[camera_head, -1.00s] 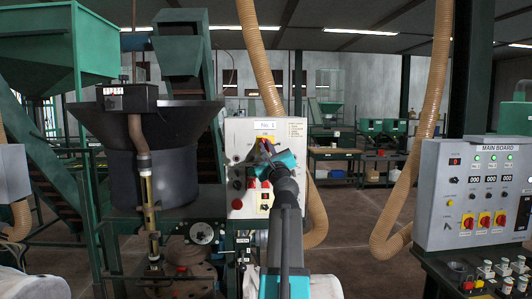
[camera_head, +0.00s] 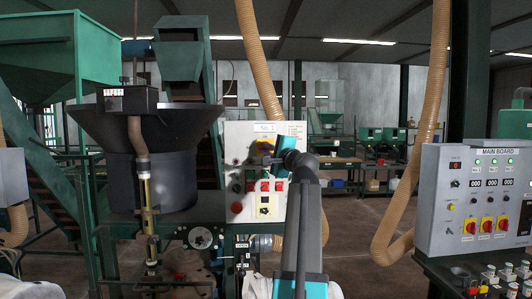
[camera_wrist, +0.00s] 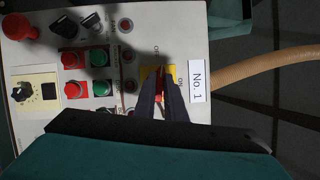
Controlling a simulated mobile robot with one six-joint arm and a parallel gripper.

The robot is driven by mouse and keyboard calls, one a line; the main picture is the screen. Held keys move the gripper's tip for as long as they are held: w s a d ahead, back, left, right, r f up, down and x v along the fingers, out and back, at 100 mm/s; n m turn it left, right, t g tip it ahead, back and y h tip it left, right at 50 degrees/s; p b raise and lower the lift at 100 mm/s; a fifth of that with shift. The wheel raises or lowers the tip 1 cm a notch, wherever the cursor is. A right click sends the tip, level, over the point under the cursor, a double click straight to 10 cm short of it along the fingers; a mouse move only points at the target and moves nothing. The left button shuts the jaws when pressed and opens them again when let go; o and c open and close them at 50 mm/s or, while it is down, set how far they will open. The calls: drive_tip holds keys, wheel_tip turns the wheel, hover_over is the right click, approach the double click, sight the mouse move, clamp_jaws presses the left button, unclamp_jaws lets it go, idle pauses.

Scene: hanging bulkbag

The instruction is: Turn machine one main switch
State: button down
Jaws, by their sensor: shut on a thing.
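The main switch of machine one is a red handle on a yellow plate (camera_wrist: 172,75) below the "No. 1" label on the grey control box (camera_head: 233,140). In the head view the yellow plate (camera_head: 264,141) shows at the top middle of the box, partly covered by my gripper (camera_head: 268,154). In the wrist view my gripper (camera_wrist: 160,82) has both fingers closed around the red handle (camera_wrist: 161,87). OFF and ON markings show beside the plate. The fingers hide much of the handle, so its exact angle is hard to tell.
Red and green buttons, black selectors and a red mushroom button (camera_wrist: 22,27) sit on the same box. A black hopper (camera_head: 150,165) stands to the left, and a beige hose (camera_head: 262,70) hangs behind. The main board (camera_head: 440,190) is at the far right.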

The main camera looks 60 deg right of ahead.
drive_tip(key=shift+n+g, duration=0.4)
drive_tip(key=shift+n, duration=0.7)
drive_tip(key=c, duration=1.8)
unclamp_jaws()
drive_tip(key=shift+s+a, duration=0.1)
drive_tip(key=shift+s, duration=0.05)
drive_tip(key=b+v, duration=0.3)
drive_tip(key=v, duration=1)
drive_tip(key=shift+s+r, duration=0.1)
drive_tip(key=shift+s, duration=0.25)
